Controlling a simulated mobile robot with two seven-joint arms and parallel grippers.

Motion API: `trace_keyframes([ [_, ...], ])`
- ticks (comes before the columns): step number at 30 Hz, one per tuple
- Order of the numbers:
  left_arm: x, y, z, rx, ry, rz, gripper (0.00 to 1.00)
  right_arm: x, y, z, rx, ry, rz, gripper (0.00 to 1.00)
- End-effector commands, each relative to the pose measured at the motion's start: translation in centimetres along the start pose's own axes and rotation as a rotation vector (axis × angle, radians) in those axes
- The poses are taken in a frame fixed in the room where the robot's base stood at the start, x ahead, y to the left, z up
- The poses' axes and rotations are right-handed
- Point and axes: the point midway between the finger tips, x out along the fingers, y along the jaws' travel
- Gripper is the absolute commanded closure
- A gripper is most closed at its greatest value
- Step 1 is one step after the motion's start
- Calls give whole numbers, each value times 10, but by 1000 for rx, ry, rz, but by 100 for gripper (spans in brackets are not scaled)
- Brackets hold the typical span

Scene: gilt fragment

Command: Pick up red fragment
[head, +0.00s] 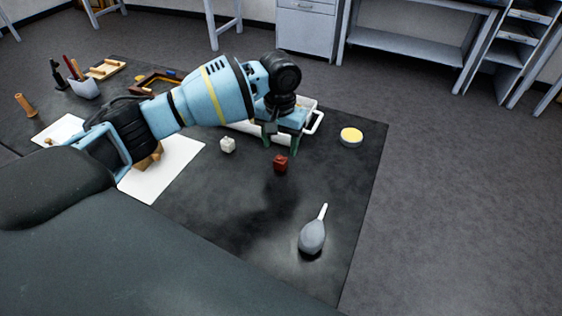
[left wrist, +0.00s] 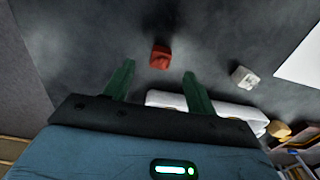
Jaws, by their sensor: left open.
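The red fragment (head: 280,164) is a small dark red block on the dark mat (head: 330,180) near the middle of the head view. It also shows in the left wrist view (left wrist: 160,57), beyond and between the fingertips. My left gripper (head: 281,146) is open and empty, with its green fingers pointing down just behind the red fragment in the head view. In the left wrist view the two fingers (left wrist: 158,72) are spread apart, and nothing is between them. My right gripper is not in view.
A white fragment (head: 228,145) lies left of the red one. A grey blower bulb (head: 312,237) lies nearer, and a round yellow-topped tin (head: 351,136) stands right. A white tray (head: 314,122) is behind my gripper. A white sheet (head: 180,160) lies left. The mat between red fragment and bulb is clear.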

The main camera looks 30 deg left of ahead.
Motion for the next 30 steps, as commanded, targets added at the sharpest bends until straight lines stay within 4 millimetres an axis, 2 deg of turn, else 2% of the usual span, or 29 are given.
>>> trace_keyframes([
  [6,33,-2,1,-1,-6,-2,44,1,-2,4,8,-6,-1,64],
  [9,43,-2,1,0,-4,-2,44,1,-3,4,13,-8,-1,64],
  [19,47,-2,1,1,-2,-1,45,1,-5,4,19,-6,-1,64],
  [30,47,-2,1,1,-2,-1,92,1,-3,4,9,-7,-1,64],
])
